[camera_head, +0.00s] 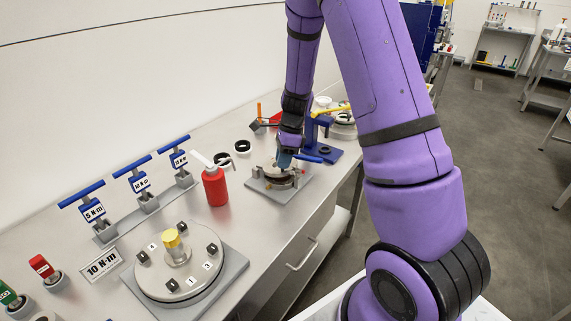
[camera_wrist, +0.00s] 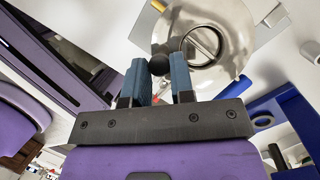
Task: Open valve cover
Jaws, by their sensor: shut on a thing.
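The round metal valve (camera_head: 277,182) sits on a grey square plate (camera_head: 262,192) on the bench in the head view. In the wrist view the valve (camera_wrist: 225,22) is a shiny silver disc with a round opening showing an inner part. My gripper (camera_head: 284,159) points down over the valve. In the wrist view its two blue fingers (camera_wrist: 159,76) are closed around a small black ball knob (camera_wrist: 160,63) at the valve's edge. I cannot tell clearly which part is the cover; my gripper hides some of the valve in the head view.
A blue stand (camera_head: 322,150) is close to the right of the valve. A red bottle (camera_head: 215,187) and black rings (camera_head: 242,147) stand to the left. A bolted round flange (camera_head: 178,263) and blue-handled torque tools (camera_head: 133,180) are further left. Bare bench lies between the bottle and the flange.

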